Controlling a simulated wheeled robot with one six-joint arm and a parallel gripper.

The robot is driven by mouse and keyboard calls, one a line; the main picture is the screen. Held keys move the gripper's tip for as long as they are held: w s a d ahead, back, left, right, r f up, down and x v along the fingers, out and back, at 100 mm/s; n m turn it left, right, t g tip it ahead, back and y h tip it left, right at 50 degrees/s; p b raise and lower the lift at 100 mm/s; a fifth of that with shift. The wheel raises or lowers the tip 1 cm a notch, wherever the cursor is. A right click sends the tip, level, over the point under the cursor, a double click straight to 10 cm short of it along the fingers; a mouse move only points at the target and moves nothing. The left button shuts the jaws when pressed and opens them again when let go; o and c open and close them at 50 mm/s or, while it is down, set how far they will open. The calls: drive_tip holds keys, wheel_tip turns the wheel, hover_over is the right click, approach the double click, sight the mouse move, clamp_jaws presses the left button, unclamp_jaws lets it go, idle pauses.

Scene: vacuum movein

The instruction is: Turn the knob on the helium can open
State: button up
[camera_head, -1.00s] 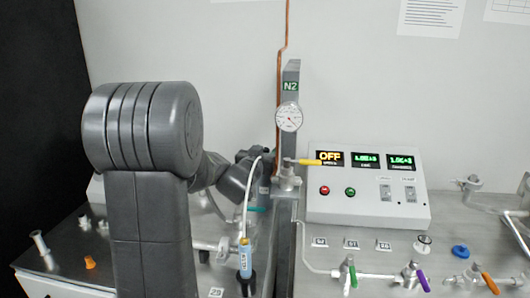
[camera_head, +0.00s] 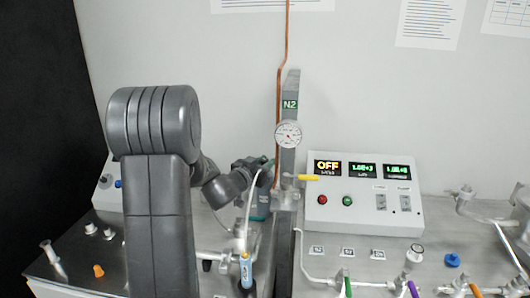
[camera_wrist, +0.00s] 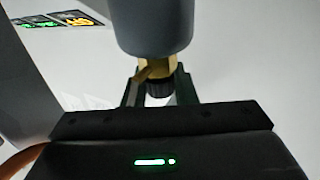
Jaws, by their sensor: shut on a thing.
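In the wrist view, the helium can (camera_wrist: 150,28) is a grey cylinder at the top. It shows upside down, with a brass valve neck (camera_wrist: 152,66) and a dark ribbed knob (camera_wrist: 159,87). My gripper (camera_wrist: 160,92) has one finger on each side of the knob and is shut on it. In the head view, my gripper (camera_head: 266,166) is left of the grey post, partly hidden by my wrist. A dark teal body (camera_head: 258,207) shows below it; I cannot tell for sure that it is the can.
A grey post with an N2 label (camera_head: 290,104), a gauge (camera_head: 288,134) and a yellow-handled valve (camera_head: 306,178) stands close right of my gripper. A control box (camera_head: 365,190) is farther right. A blue-labelled tube (camera_head: 245,270) stands in front. Coloured valves line the bench's front right.

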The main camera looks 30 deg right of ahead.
sight(265, 160)
drive_tip(key=m+g+p, duration=0.1)
drive_tip(key=g+p, duration=0.1)
drive_tip(key=m+g+h+p, duration=0.1)
drive_tip(key=m+g+p, duration=0.1)
drive_tip(key=g, duration=0.1)
drive_tip(key=shift+w+r+m+g+h, duration=0.1)
drive_tip(key=shift+r+m+g+h, duration=0.1)
drive_tip(key=shift+m+g+h, duration=0.1)
drive_tip(key=m+g+p, duration=0.1)
drive_tip(key=g, duration=0.1)
drive_tip(key=m+g+p, duration=0.1)
drive_tip(key=m+g, duration=0.1)
drive_tip(key=g, duration=0.1)
drive_tip(key=shift+f+m+g, duration=0.15)
drive_tip(key=shift+m+g, duration=0.15)
drive_tip(key=m+g+y, duration=0.1)
drive_tip(key=m+g, duration=0.1)
drive_tip(key=g, duration=0.1)
drive_tip(key=m+g+y, duration=0.2)
drive_tip(key=g, duration=0.1)
drive_tip(key=shift+f, duration=0.1)
drive_tip(key=shift+m+g+y, duration=1.8)
drive_tip(key=shift+m+g, duration=0.1)
drive_tip(key=shift+g, duration=0.2)
drive_tip(key=o, duration=1)
drive_tip(key=shift+c, duration=0.2)
